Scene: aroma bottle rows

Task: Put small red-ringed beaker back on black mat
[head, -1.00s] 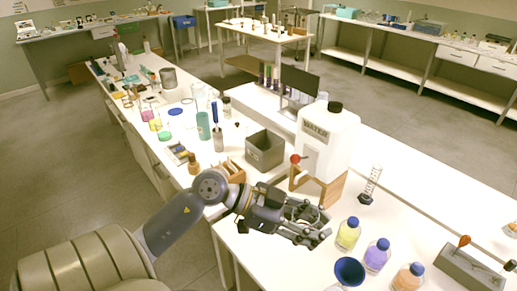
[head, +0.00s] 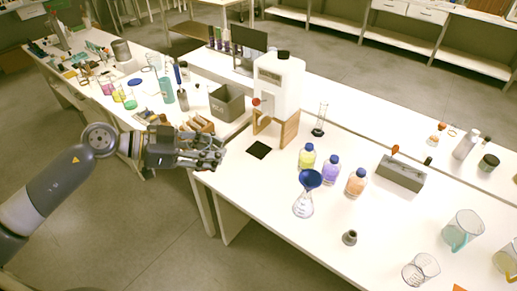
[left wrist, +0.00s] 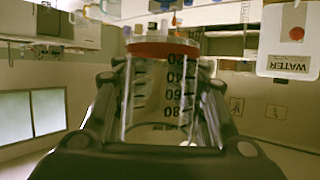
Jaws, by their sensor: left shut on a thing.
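My left gripper (head: 214,152) is at the table's near edge, left of the black mat (head: 257,150) and apart from it. In the left wrist view its fingers are shut around the small red-ringed beaker (left wrist: 160,95), a clear glass with black scale marks. The red ring (left wrist: 162,49) lies toward the top of that picture. In the head view the beaker is hard to make out among the fingers. The mat is a small dark square lying bare on the white table, in front of the water jug's wooden stand. My right gripper is out of view.
The white water jug (head: 279,86) stands on a wooden stand (head: 290,130) just behind the mat. Yellow (head: 307,158), purple (head: 330,168) and orange (head: 356,183) bottles stand to the right. A blue funnel (head: 310,178) sits on a flask in front. A grey bin (head: 226,104) is behind left.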

